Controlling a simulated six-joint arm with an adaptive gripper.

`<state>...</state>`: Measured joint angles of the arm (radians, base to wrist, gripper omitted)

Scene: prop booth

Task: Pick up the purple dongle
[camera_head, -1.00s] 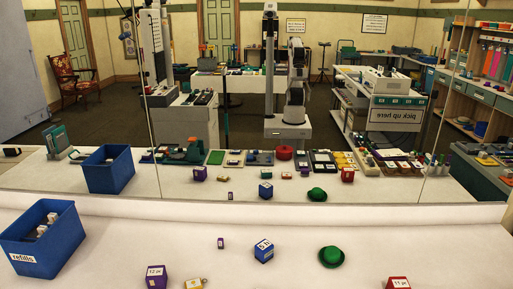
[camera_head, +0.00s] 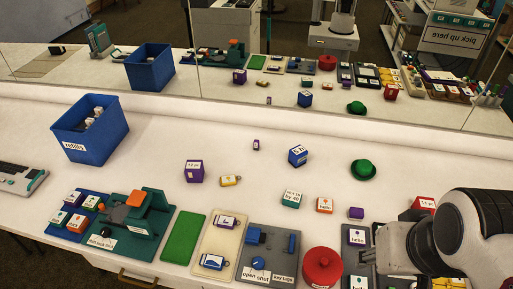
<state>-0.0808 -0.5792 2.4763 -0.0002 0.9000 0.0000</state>
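A small purple piece with a pale mark, which looks like the purple dongle (camera_head: 256,144), lies on the white table near the mirror, left of a blue cube (camera_head: 298,155). A larger purple box (camera_head: 194,171) labelled "12 pc" stands to its left and nearer, and a short purple block (camera_head: 356,213) lies nearer and to the right. My arm shows at the lower right, far from the small purple piece.
A mirror along the back repeats the table's objects. A blue refills bin (camera_head: 90,130) stands at left. A yellow tag (camera_head: 230,180), green hat (camera_head: 363,170) and red box (camera_head: 423,204) are on the table. Boards and a red round container (camera_head: 322,267) line the front.

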